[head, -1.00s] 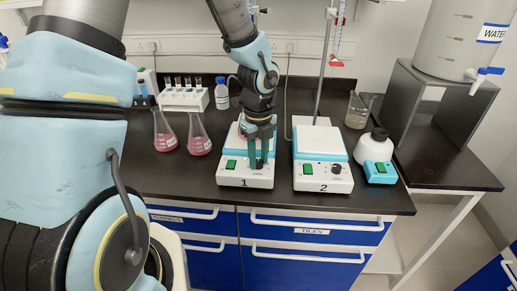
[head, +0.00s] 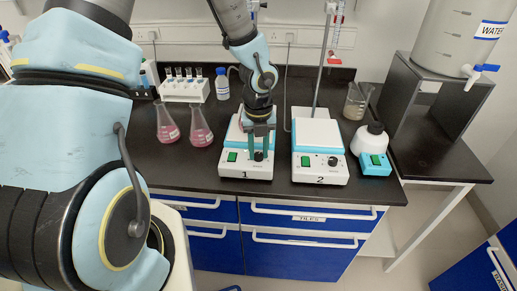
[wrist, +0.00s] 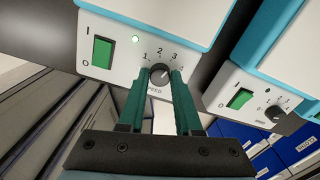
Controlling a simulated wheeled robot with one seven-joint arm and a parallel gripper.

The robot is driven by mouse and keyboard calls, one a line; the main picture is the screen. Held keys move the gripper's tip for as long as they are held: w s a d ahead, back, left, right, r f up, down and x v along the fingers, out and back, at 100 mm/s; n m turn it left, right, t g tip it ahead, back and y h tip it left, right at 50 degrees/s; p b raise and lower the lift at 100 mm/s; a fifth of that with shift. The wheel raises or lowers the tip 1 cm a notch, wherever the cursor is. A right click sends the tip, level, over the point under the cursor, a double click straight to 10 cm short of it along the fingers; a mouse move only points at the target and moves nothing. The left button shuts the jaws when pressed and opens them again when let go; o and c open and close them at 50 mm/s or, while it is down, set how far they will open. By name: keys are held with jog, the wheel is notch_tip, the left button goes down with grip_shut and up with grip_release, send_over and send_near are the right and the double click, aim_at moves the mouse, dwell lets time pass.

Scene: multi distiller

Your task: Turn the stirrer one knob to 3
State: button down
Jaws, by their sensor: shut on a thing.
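Stirrer one (head: 232,172) is a white and light-blue hotplate unit marked "1" on the bench. Its dark round speed knob (wrist: 160,73) faces me in the wrist view, with the numbers 1, 2 and 3 around its top. My gripper (wrist: 160,78) is shut on this knob, one green finger on each side. The knob's pointer is too small to read surely; it seems to point up and right. The right finger partly covers the dial's right side. A green switch (wrist: 102,50) and a lit lamp (wrist: 135,38) are left of the knob.
Stirrer two (head: 319,178) stands close on the right, with a gap between. Flasks of pink liquid (head: 168,124) stand to the left. A white bottle device (head: 371,146) and a beaker (head: 356,101) are at the right. Blue drawers (head: 305,260) lie below the bench edge.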

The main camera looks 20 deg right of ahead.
aim_at(258, 154)
jog(key=c, duration=0.6)
grip_release()
notch_tip(258, 154, up, 8)
jog(key=shift+f, duration=0.2)
